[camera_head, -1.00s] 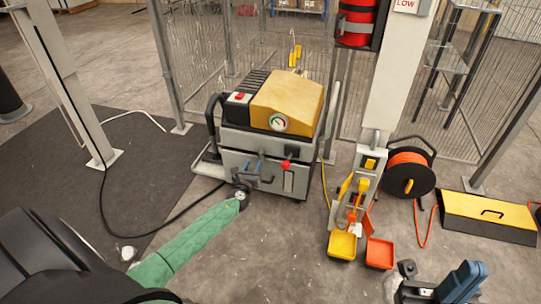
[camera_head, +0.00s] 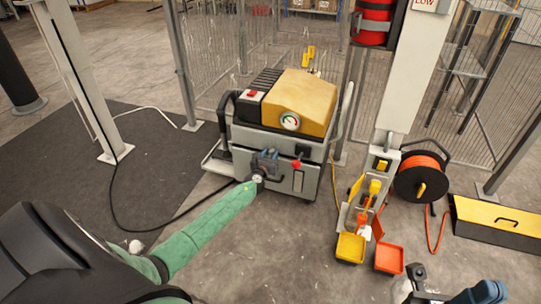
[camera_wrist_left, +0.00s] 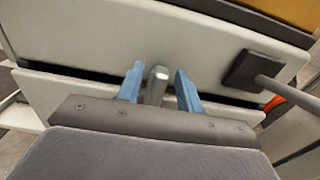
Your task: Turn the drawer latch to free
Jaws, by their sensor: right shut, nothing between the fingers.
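The machine (camera_head: 289,104) with a yellow cover and grey front stands in the middle of the head view. My left gripper (camera_head: 266,157) reaches its front at the end of the green arm. In the left wrist view, my left gripper's blue fingers (camera_wrist_left: 159,84) are spread on either side of a short upright metal piece (camera_wrist_left: 157,84), which looks like the drawer latch. Small gaps show beside it; its lower end is hidden. A dark block with a rod (camera_wrist_left: 254,71) sits to its right. My right gripper (camera_head: 485,291) is low at the right, shut and partly cut off.
A red knob (camera_head: 296,164) sticks out of the machine's front, right of my left gripper. A grey post (camera_head: 397,90), orange cable reel (camera_head: 417,177), yellow bin (camera_head: 350,248) and orange bin (camera_head: 389,258) stand to the right. Bare floor lies in front.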

